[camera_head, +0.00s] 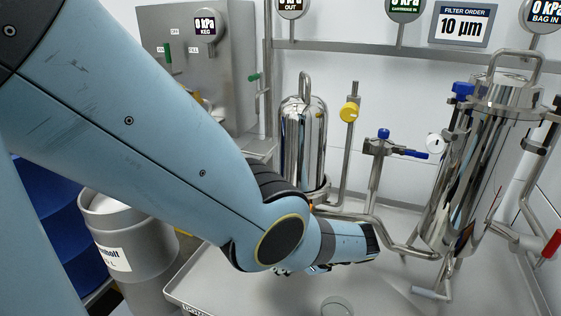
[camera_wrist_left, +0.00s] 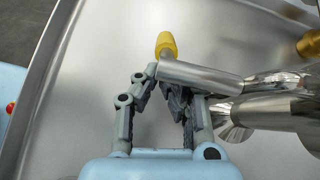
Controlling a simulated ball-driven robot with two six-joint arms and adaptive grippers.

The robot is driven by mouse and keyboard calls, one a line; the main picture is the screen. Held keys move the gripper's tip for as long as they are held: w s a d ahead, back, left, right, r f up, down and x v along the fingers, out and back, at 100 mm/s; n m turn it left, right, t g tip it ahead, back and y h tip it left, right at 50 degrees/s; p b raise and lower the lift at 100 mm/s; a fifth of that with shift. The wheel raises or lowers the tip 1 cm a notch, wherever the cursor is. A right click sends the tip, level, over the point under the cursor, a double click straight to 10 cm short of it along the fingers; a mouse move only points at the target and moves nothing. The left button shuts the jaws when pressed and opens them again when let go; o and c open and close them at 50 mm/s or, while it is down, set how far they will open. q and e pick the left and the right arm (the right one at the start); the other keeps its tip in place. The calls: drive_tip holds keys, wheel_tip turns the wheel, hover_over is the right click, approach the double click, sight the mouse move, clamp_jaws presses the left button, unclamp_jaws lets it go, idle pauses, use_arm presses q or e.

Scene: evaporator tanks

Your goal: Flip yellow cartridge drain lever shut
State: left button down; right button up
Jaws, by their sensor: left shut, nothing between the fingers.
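The yellow drain lever (camera_wrist_left: 166,44) shows in the left wrist view as a short yellow grip at the end of a metal drain pipe (camera_wrist_left: 200,77). My left gripper (camera_wrist_left: 165,92) is shut with nothing in it, just below the yellow grip in that picture and close beside the pipe. I cannot tell whether it touches. In the head view the cartridge housing (camera_head: 303,140) is a small steel cylinder at the centre. My left arm hides its underside and the drain lever there, and most of my left gripper. My right gripper is not in view.
A yellow knob (camera_head: 349,112) is on a post beside the cartridge. A blue-handled valve (camera_head: 384,145) and a large steel housing (camera_head: 465,180) stand to the right, with a red lever (camera_head: 551,244). A keg (camera_head: 125,245) stands left. The tray (camera_head: 210,285) has bare room in front.

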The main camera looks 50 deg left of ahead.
use_arm(q)
drive_tip(key=shift+s+a, duration=0.15)
drive_tip(key=shift+a, duration=0.05)
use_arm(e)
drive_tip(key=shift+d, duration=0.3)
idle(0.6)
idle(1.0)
